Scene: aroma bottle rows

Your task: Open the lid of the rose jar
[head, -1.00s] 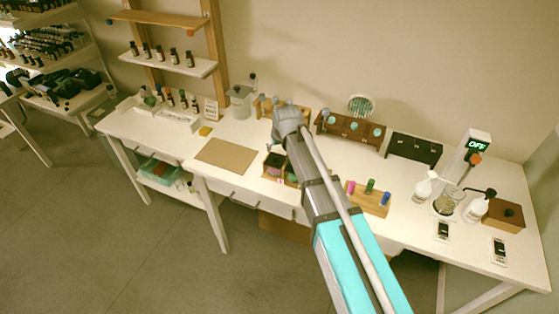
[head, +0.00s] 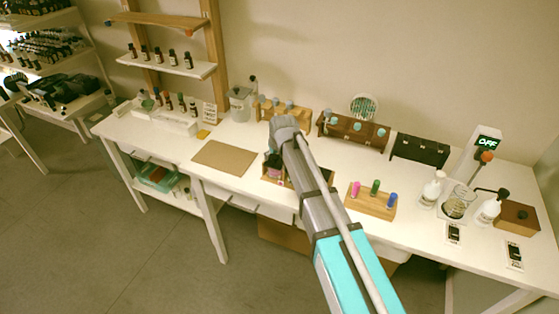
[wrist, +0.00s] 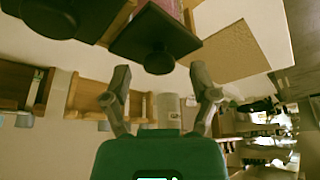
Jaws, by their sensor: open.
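My gripper (wrist: 165,100) is open and empty, with its two fingers apart in the wrist view. The wrist view looks upside down. It shows a dark square lid (wrist: 180,36) with a round black knob (wrist: 158,60) ahead of the fingers, not between them. A second dark knob shows at its upper left (wrist: 50,18). A pink patch (head: 278,175) shows in the tray below the gripper. I cannot tell which jar is the rose one.
A brown mat (head: 224,159) lies left of the tray. A wooden block with coloured vials (head: 370,202) stands to the right. Behind are a grey canister (head: 239,104), a wooden rack (head: 352,133) and a black box (head: 419,150). Glassware and pump bottles (head: 430,188) stand at the right.

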